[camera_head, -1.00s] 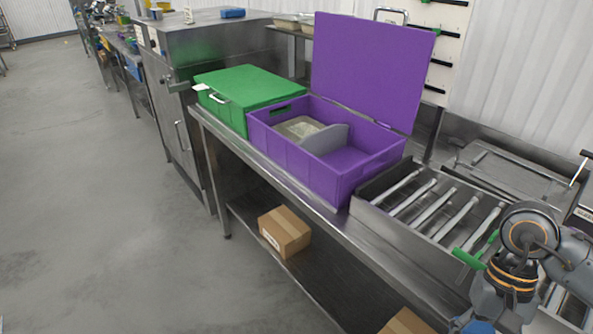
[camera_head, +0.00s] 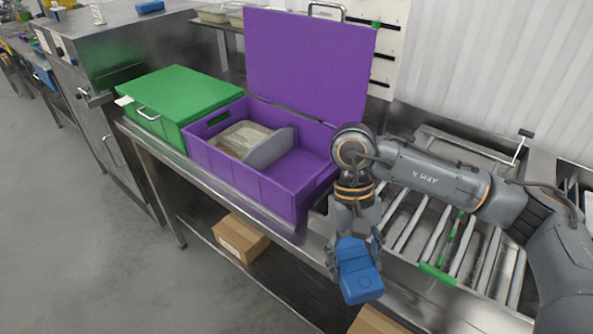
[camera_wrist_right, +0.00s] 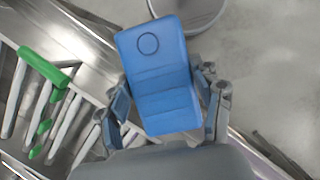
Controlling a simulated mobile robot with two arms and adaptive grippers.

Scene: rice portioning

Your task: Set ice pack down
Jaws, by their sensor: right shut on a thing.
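A blue ice pack (camera_head: 358,272) is held in my right gripper (camera_head: 354,250), in front of the bench's front edge in the head view. In the right wrist view the ice pack (camera_wrist_right: 158,75) sits between the two fingers of the right gripper (camera_wrist_right: 162,100), which press on its sides. The purple box (camera_head: 262,190) stands open on the bench to the left of the gripper. It has a grey divider (camera_head: 270,148) and a clear-lidded container (camera_head: 240,138) in its left compartment. Its right compartment looks empty. My left gripper is out of view.
A green lidded box (camera_head: 180,92) stands left of the purple box. A roller rack (camera_head: 440,245) with green bars lies to the right, under my right arm. The steel bench (camera_head: 290,243) has a narrow front strip. A cardboard box (camera_head: 240,238) sits on the lower shelf.

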